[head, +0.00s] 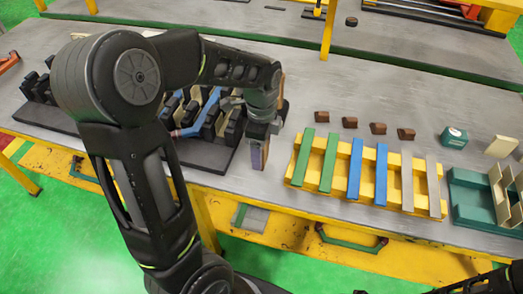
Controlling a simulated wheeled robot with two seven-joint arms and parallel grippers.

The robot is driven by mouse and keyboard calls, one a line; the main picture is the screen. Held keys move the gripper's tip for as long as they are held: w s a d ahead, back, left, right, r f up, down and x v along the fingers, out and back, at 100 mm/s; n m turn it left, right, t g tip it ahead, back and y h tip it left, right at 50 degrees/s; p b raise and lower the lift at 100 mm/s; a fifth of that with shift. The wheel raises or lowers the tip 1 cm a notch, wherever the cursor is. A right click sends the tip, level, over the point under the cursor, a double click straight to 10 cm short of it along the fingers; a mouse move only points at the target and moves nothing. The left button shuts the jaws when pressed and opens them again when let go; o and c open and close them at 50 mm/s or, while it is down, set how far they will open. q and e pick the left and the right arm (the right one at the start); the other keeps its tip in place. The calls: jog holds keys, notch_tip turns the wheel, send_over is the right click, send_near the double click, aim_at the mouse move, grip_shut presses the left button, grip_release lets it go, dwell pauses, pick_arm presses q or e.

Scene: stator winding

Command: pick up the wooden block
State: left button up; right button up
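My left gripper (260,130) points down over the grey table, at the right end of the dark fixture. Directly under it stands an upright block (257,157) with a purplish front and a brown side, which looks like the wooden block. The gripper overlaps the block's top, and I cannot tell whether its fingers are closed on it. Several small brown blocks (322,117) lie in a row to the right, behind the yellow rack. My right gripper is not in view; only a bit of dark arm shows at the bottom right corner.
A yellow rack (341,166) with green, blue and grey strips stands right of the gripper. A dark fixture (203,153) with black clamps and blue parts is to its left. A green box (454,138) and a green tray (471,206) are at the right. The table between gripper and rack is clear.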

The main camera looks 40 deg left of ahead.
pick_arm(q)
jog(key=shift+f, duration=0.1)
jog(key=shift+c, duration=0.4)
grip_shut()
dwell(0.7)
